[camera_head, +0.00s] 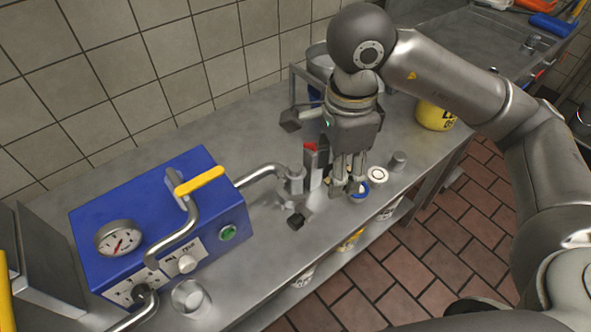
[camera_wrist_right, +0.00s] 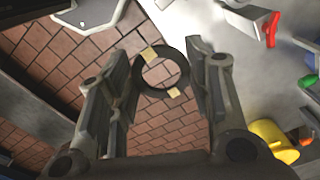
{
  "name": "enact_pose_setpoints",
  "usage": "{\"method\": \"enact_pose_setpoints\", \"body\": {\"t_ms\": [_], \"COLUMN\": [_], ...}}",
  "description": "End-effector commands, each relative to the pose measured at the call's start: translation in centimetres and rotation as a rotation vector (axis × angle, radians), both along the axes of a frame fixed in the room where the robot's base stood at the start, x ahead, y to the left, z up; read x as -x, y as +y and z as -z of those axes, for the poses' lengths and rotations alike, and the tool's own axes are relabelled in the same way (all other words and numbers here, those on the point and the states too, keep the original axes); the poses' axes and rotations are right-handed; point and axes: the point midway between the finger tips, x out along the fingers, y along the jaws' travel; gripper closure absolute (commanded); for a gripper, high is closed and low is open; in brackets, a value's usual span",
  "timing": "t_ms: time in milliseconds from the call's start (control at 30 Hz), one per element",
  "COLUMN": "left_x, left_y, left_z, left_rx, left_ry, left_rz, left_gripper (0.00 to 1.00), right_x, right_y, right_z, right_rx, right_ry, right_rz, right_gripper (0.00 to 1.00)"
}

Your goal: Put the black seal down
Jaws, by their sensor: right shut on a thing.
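The black seal (camera_wrist_right: 162,72) is a dark ring with two pale yellow patches, seen in the right wrist view. My right gripper (camera_wrist_right: 165,75) is shut on it, with a finger on each side of the ring. Brick floor shows through the ring's hole. In the head view my right gripper (camera_head: 346,188) points down near the front edge of the metal counter (camera_head: 265,115). The seal cannot be made out clearly there. My left gripper is not in view.
A blue machine (camera_head: 150,220) with a gauge, yellow lever and bent pipe stands left. A blue-rimmed round item (camera_head: 360,190), a white round item (camera_head: 378,174) and a small metal cylinder (camera_head: 398,161) are beside the gripper. A yellow tub (camera_head: 434,116) is farther right.

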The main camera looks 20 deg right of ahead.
Motion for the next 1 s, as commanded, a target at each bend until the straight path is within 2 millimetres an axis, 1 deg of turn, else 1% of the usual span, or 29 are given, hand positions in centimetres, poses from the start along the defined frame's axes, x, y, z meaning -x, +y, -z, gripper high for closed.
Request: {"method": "enact_pose_setpoints", "body": {"t_ms": [100, 200, 267, 400, 567, 600, 700, 800, 1000], "left_x": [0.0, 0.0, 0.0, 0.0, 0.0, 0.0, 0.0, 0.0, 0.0], "left_y": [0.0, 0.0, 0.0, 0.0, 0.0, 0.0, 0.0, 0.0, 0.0], "left_z": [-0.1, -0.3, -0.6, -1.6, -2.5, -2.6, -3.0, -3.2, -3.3], "left_rx": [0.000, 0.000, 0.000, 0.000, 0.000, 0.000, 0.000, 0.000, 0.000], "left_ry": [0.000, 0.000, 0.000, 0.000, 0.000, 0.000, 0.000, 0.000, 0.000], "left_rz": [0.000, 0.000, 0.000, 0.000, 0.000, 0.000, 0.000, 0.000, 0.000], "left_gripper": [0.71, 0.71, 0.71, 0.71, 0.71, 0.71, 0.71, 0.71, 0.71], "right_x": [-0.2, -1.1, -2.2, -5.6, -9.1, -9.6, -11.0, -12.0, -12.8], "right_y": [0.1, 0.4, 0.7, 1.5, 2.4, 2.5, 2.9, 3.1, 3.3], "right_z": [0.1, 0.4, 0.9, 2.3, 4.0, 5.0, 6.8, 8.0, 9.0], "right_rx": [0.000, -0.002, 0.000, 0.000, 0.001, 0.001, 0.000, 0.001, 0.000], "right_ry": [0.000, 0.003, 0.005, 0.005, 0.004, 0.007, 0.005, 0.002, 0.001], "right_rz": [0.000, -0.001, -0.001, 0.001, 0.000, 0.000, -0.001, -0.002, -0.002], "right_gripper": [0.63, 0.63, 0.63, 0.63, 0.63, 0.63, 0.63, 0.63, 0.63]}}
